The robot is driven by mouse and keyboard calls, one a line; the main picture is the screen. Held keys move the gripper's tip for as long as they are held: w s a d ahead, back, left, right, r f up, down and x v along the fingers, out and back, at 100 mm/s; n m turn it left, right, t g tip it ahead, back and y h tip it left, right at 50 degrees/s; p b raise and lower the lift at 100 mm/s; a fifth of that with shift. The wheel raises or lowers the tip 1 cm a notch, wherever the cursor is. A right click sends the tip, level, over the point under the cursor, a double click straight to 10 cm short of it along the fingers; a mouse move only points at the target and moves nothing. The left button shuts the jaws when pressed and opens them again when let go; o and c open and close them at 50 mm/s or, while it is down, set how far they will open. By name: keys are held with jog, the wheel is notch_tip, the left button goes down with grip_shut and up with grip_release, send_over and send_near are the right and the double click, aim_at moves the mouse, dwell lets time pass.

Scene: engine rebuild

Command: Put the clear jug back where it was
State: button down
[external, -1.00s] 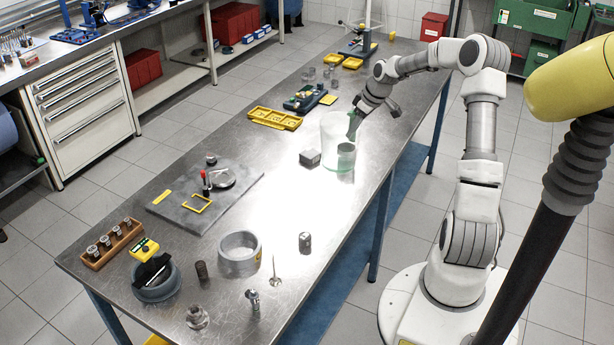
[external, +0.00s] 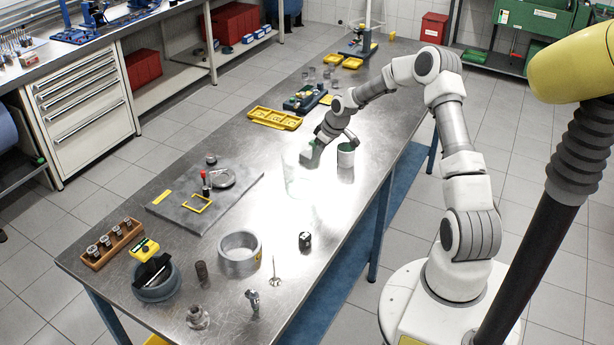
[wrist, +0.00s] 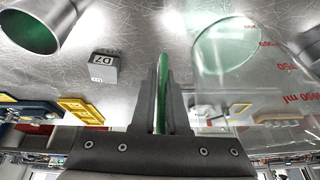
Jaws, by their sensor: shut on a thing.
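The clear jug (external: 296,178) is see-through and faint over the bright middle of the metal table. In the wrist view the jug (wrist: 250,85) fills the right side, with red volume marks and a green-tinted round end. My gripper (external: 314,155) is at the jug's upper right side. In the wrist view my gripper's fingers (wrist: 161,95) are closed on a thin green-edged part of the jug, apparently its handle. I cannot tell whether the jug's base touches the table.
A metal can with a green inside (external: 345,157) stands right of my gripper; a small labelled block (wrist: 104,67) is near it. A dark cylinder (external: 305,241) and a metal ring (external: 239,262) stand nearer. A grey mat (external: 170,212) with parts lies left. Yellow trays (external: 275,118) are behind.

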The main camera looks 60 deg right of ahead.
jog(key=shift+w+a+f, duration=0.15)
jog(key=shift+w+f, duration=0.15)
jog(key=shift+f+p, duration=0.45)
jog(key=shift+f, duration=1.4)
jog(key=shift+f, duration=0.2)
jog(key=c, duration=0.9)
grip_release()
jog(key=b+v, duration=0.1)
jog(key=v, duration=1.1)
jog(key=shift+r, duration=0.25)
